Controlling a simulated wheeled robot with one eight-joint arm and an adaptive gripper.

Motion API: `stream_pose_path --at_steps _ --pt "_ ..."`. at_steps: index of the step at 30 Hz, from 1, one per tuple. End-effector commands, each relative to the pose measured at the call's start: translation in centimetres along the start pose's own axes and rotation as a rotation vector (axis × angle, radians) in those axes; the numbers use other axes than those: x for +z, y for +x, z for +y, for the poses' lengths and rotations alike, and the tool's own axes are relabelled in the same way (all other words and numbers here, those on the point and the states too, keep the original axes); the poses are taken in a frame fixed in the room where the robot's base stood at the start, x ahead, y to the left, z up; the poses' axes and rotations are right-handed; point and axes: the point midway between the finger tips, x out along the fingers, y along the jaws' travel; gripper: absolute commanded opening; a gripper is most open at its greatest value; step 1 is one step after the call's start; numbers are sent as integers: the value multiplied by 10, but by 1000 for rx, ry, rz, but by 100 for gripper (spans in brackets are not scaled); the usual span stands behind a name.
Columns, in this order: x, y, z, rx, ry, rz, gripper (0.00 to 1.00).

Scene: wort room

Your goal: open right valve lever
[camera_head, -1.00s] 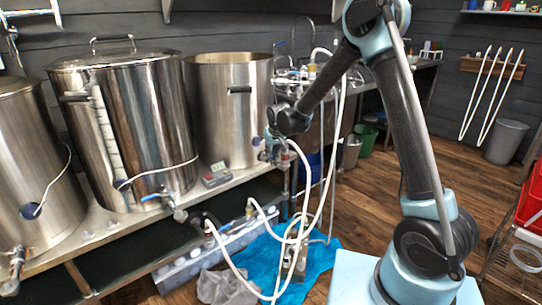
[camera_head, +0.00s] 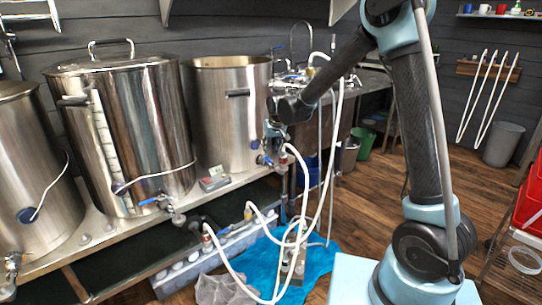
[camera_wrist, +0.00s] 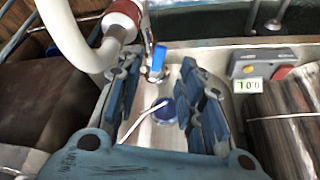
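The right kettle (camera_head: 215,115) is an open steel pot with a valve low on its side. Its blue valve lever (camera_wrist: 159,57) shows in the wrist view, beyond and between my fingertips, with the metal valve body under it. In the head view the blue lever (camera_head: 264,160) is small and partly crowded by fittings. My gripper (camera_wrist: 160,85) is open, its two blue fingers spread apart with nothing held. In the head view my gripper (camera_head: 272,130) is beside the right kettle, just above the valve. I cannot tell whether a finger touches the lever.
A white hose (camera_wrist: 75,40) with a red fitting runs close to the left finger. A small display box (camera_head: 214,181) sits on the shelf left of the valve. The middle kettle (camera_head: 135,130) has its own blue lever (camera_head: 150,201). More hoses hang over the blue tarp (camera_head: 260,262).

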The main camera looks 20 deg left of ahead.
Motion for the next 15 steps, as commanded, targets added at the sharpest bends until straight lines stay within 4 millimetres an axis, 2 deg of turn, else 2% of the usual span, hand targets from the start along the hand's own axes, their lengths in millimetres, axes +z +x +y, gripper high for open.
stream_pose_path --at_steps 6,15 --pt "0 -32 0 0 0 0 35" --pt "-1 -50 1 0 0 0 35"
